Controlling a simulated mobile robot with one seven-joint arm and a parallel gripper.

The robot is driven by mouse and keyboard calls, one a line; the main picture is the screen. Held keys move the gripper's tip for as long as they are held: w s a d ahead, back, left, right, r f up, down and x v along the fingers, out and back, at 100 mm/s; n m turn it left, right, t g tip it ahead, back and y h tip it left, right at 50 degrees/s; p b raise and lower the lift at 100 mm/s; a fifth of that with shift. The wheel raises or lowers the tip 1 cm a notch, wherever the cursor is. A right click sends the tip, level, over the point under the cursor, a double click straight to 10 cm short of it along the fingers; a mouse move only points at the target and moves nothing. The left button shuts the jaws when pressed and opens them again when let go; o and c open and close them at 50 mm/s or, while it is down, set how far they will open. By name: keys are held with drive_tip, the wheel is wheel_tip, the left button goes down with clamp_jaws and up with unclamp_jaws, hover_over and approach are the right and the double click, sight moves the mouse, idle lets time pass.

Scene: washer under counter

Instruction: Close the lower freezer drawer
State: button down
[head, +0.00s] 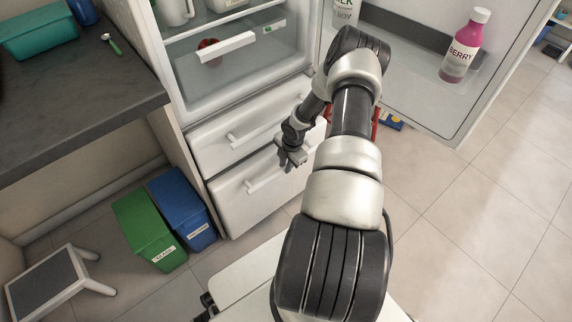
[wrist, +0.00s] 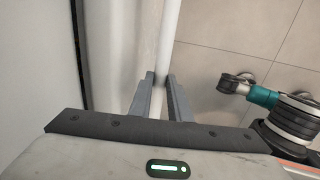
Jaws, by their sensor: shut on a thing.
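The lower freezer drawer (head: 240,208) is the bottom white front of the fridge in the head view, below the upper drawer. It stands out little, if at all, from the upper front; I cannot tell the exact gap. Its pale bar handle (head: 262,182) runs across the front. My gripper (head: 291,157) is at the right part of this handle, reaching down from above. In the wrist view, the handle (wrist: 169,40) passes between the two grey fingers (wrist: 160,92), which are shut on it. My arm hides the drawer's right end.
The upper drawer (head: 225,140) is above. The fridge door (head: 400,85) stands open at right, holding a pink bottle (head: 464,48). Green (head: 145,225) and blue (head: 182,205) bins stand left of the drawer, near a step stool (head: 45,285). The tiled floor at right is largely clear.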

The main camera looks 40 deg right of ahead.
drive_tip(key=shift+w, duration=0.15)
drive_tip(key=c, duration=1.6)
unclamp_jaws()
drive_tip(key=shift+c, duration=0.2)
drive_tip(key=shift+r, duration=0.1)
drive_tip(key=s+r+p, duration=0.1)
drive_tip(key=r+p, duration=0.1)
drive_tip(key=r, duration=0.6)
drive_tip(key=s+r+p, duration=0.2)
drive_tip(key=r+p, duration=0.1)
drive_tip(key=r, duration=0.6)
drive_tip(key=shift+s, duration=0.25)
drive_tip(key=shift+d, duration=0.1)
